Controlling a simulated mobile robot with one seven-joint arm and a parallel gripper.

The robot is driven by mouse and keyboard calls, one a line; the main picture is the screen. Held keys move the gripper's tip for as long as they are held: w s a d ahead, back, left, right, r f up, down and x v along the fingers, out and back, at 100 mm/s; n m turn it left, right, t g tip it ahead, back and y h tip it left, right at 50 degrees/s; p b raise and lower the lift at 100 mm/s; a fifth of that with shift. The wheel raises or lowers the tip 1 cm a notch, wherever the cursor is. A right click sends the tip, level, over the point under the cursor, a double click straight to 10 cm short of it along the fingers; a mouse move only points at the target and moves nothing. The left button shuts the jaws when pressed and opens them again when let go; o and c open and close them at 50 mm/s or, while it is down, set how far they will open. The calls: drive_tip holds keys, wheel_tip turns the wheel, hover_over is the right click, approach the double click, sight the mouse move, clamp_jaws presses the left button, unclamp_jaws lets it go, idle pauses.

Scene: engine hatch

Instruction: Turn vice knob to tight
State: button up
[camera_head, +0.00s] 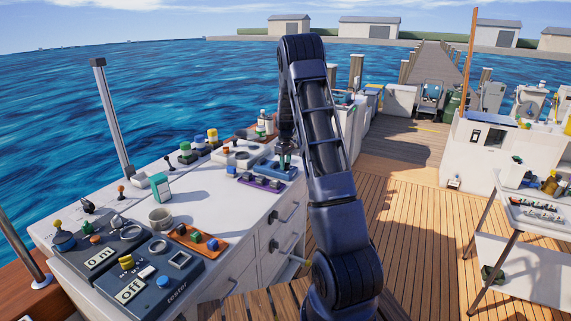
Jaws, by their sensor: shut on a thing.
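My arm rises in the middle of the camera_head view and bends down at the top. My gripper (285,160) is small and dark there, pointing down over a blue device (268,168) on the white cabinet top, which looks like the vice. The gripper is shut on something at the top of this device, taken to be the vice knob. The fingers and my arm hide the knob, so its turn position cannot be read.
The white cabinet top (205,185) holds a tester panel (170,283), an orange tray (198,238) with coloured knobs, a grey cup (160,217), a purple strip (259,182) and several coloured knobs. A white side table (540,215) stands right. Open wooden deck (430,240) lies between.

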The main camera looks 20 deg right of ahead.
drive_tip(key=m, duration=1.2)
drive_tip(key=shift+m, duration=1.9)
drive_tip(key=o, duration=1)
wheel_tip(320, 180, up, 11)
drive_tip(key=shift+f, duration=0.1)
